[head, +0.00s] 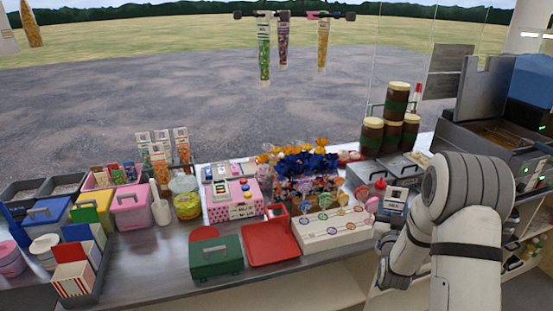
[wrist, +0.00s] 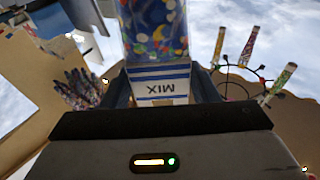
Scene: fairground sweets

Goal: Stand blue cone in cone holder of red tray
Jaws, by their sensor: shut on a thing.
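In the wrist view, my gripper (wrist: 162,86) is shut on the blue cone (wrist: 156,30), a clear cone of many-coloured sweets. Its white band with blue stripes reads MIX, upside down, between the fingers. The cone's far end runs out of the top of the picture. In the head view, my arm bends down at the right and the gripper end is by the counter; I cannot clearly make out the cone there. The red tray (head: 268,246) lies flat on the counter, left of my arm. A raised red part (head: 277,211) stands at its back edge, perhaps the cone holder.
A green box (head: 216,262) stands left of the tray, and a white lollipop stand (head: 332,233) right of it. A pink spotted box (head: 234,203) and dark blue wrapped sweets (head: 305,162) stand behind. Several cones hang from a rail (head: 290,14) above.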

